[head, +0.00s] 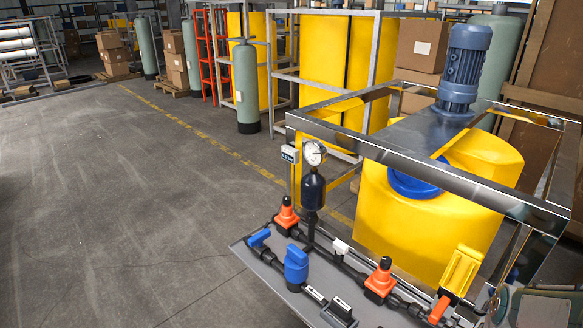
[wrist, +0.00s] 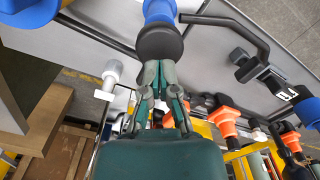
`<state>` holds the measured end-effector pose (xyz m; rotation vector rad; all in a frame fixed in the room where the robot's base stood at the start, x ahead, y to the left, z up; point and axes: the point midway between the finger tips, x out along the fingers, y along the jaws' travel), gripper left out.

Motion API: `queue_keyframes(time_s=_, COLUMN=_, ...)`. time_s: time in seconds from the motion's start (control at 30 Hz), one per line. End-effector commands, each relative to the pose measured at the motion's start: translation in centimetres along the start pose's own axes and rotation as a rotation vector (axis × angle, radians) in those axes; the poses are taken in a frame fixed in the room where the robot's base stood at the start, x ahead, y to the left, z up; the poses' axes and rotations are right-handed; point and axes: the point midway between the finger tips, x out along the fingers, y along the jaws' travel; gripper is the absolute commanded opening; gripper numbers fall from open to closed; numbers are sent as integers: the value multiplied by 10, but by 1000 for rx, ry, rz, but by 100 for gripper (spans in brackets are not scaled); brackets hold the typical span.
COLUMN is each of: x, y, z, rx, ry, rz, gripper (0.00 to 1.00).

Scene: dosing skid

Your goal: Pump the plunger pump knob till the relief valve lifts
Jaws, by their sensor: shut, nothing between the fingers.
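In the wrist view, a round black knob (wrist: 160,42) sits on the end of a blue body (wrist: 159,11); it appears to be the pump knob. My gripper (wrist: 159,70) is shut and empty, its fingertips right at the near side of the knob. I cannot tell whether they touch it. My gripper is not in the head view. Orange-capped fittings stand on the pipework in the head view, one at left (head: 286,215) and one at centre (head: 380,279). I cannot tell which part is the relief valve.
A pressure gauge (head: 314,152) stands on a black vessel (head: 313,189). A blue valve (head: 296,265) sits on the grey skid plate. A metal frame surrounds the yellow tank (head: 385,225). In the wrist view a bent black bar (wrist: 242,27) lies right of the knob. Floor at left is clear.

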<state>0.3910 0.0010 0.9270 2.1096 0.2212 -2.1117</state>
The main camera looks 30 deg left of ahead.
Motion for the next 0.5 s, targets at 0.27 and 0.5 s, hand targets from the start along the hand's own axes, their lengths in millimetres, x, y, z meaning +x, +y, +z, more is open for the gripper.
queue_keyframes(time_s=0.27, x=9, y=0, z=0, rx=0, ry=-1, rz=0, gripper=0)
queue_keyframes(time_s=0.5, x=16, y=0, z=0, rx=0, ry=-1, rz=0, gripper=0)
